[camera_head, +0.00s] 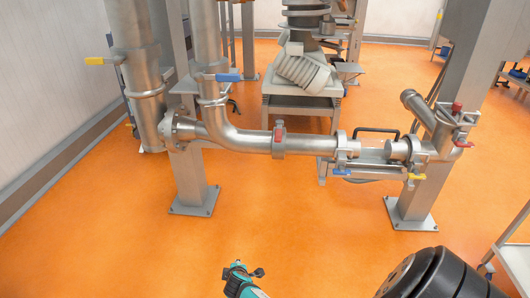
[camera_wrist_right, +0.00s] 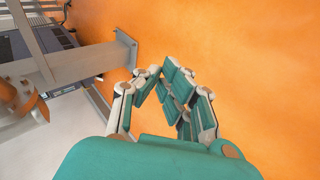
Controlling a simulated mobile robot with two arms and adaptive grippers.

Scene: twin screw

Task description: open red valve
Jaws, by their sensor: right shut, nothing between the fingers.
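The task's red valve (camera_head: 279,138) seems to be the small red handle on the clamp in the middle of the horizontal steel pipe (camera_head: 311,145). A second red handle (camera_head: 464,144) and a red knob (camera_head: 456,107) sit on the fitting at the right, so I cannot be sure which one is meant. A teal gripper (camera_head: 243,272) shows low in the head view, apart from the pipe; it appears to be my right one. In the right wrist view my right gripper (camera_wrist_right: 163,75) is shut and empty above orange floor. My left gripper is not visible.
Steel columns (camera_head: 188,175) stand on bolted floor plates. Yellow (camera_head: 98,61) and blue (camera_head: 228,77) handles are on the left pipes; a blue (camera_head: 341,172) and a yellow handle (camera_head: 416,176) are at the right. A cart (camera_head: 517,250) stands at the right edge. The front floor is clear.

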